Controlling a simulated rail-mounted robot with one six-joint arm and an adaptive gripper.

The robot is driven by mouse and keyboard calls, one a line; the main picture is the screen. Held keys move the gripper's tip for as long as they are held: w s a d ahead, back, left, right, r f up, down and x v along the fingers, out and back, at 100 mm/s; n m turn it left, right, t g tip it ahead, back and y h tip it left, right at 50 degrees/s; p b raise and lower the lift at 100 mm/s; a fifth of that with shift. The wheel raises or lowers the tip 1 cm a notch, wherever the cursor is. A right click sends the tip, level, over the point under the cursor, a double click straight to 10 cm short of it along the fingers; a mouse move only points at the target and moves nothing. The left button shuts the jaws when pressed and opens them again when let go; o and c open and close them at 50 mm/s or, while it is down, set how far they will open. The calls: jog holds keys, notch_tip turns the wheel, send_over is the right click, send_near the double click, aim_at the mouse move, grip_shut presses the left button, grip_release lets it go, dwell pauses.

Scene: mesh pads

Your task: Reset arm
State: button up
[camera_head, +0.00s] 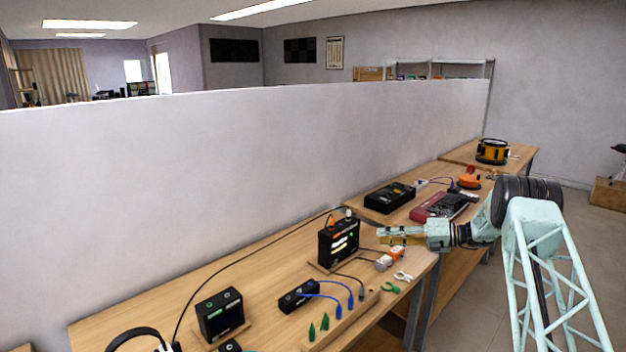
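My arm comes in from the right side of the view on a pale green lattice link. My gripper (384,236) points left, beside the black box with the lit screen and above the right end of the near table. Its fingers are small in this view and I cannot tell whether they are open or shut. I see no object clearly held in it.
The near wooden table (130,308) bears a black lit-screen box (339,240), a smaller black device (221,314), a black block with blue cables (298,296) and green cones (312,331). Farther tables hold a black case (390,197), a red device (440,206) and a yellow drum (492,151). A white partition (200,170) runs behind.

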jog(key=s+a+r+n+g+h, duration=0.2)
jog(key=s+a+r+n, duration=0.4)
jog(key=s+r, duration=0.55)
jog(key=s+a+r+n+g+h, duration=0.25)
jog(key=s+a+r+n, duration=0.35)
jog(key=s+r, duration=0.55)
jog(key=s+a+r+n+h, duration=0.15)
jog(key=s+r+n, duration=0.4)
jog(key=s, duration=0.55)
jog(key=s+a+r+n+h, duration=0.1)
jog(key=s+r+n+h, duration=0.4)
jog(key=s, duration=0.6)
jog(key=s+d+n+t+h, duration=0.1)
jog(key=s+n, duration=0.3)
jog(key=s, duration=0.7)
jog(key=s+d+f+n+t+h, duration=0.1)
jog(key=s+d+n, duration=0.2)
jog(key=s, duration=0.9)
jog(key=s+d+f+n+t+h, duration=0.1)
jog(key=s+n, duration=0.4)
jog(key=s, duration=0.6)
jog(key=shift+s+d, duration=0.35)
jog(key=shift+d, duration=0.4)
jog(key=shift+r, duration=0.1)
